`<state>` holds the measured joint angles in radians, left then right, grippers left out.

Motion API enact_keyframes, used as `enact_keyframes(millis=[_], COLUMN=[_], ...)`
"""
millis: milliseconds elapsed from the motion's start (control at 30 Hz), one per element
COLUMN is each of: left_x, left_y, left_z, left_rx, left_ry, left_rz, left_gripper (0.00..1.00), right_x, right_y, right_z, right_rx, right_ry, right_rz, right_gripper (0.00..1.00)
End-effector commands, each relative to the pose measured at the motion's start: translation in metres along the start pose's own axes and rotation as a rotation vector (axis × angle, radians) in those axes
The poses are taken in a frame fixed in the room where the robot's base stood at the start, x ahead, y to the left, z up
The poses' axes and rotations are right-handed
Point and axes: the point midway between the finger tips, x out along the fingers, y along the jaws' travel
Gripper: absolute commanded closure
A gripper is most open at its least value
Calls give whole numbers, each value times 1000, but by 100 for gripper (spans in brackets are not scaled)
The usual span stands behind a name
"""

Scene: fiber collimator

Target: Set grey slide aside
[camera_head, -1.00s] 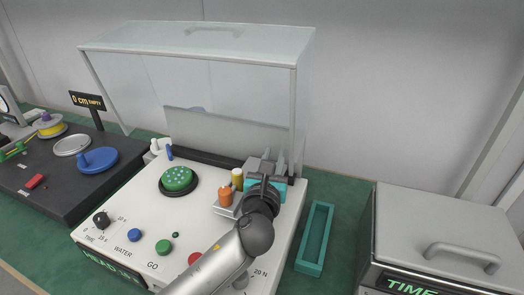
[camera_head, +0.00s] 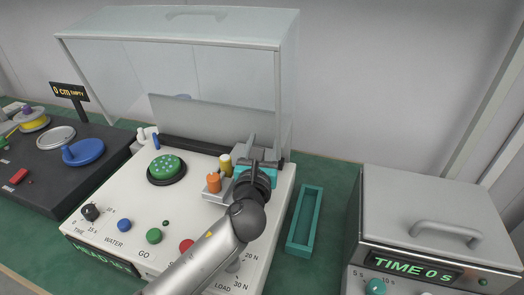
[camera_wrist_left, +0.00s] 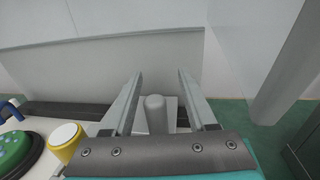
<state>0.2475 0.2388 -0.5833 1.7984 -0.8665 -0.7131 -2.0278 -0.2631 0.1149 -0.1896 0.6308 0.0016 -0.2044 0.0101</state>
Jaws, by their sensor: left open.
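The grey slide shows in the left wrist view as a grey upright peg (camera_wrist_left: 155,114) on a pale grey block. In the head view its grey top (camera_head: 241,151) is partly hidden by my gripper. My left gripper (camera_head: 265,150) is over the right rear of the white machine. It is open, and in the left wrist view its two fingers (camera_wrist_left: 158,88) stand on either side of the peg, with gaps showing. An orange-knobbed slide (camera_head: 213,183) and a yellow-knobbed slide (camera_head: 225,165) are just left of the gripper. My right gripper is not in view.
The white machine (camera_head: 120,195) has a raised clear cover (camera_head: 180,25) and a green disc (camera_head: 166,167). An empty teal tray (camera_head: 304,222) lies right of it on the green bench. A grey lidded box (camera_head: 420,210) is farther right. A dark unit (camera_head: 45,180) stands left.

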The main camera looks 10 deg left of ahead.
Motion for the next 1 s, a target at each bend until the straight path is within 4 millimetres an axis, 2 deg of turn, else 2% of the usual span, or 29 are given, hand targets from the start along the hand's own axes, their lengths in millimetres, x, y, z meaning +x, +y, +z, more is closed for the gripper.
enact_keyframes(millis=[167,367,700,1000], left_x=[-17,-54,-118,-149], left_y=[1,0,-1,-1], left_z=[0,1,-1,-1], left_rx=[2,0,-1,0], left_ry=[3,4,5,3], left_rz=[0,-1,-2,-3], left_gripper=[43,43,43,43], right_x=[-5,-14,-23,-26], right_y=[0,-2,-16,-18], right_z=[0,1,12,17], right_rx=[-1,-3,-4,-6], right_ry=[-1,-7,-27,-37], right_rz=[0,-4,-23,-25], right_gripper=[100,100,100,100])
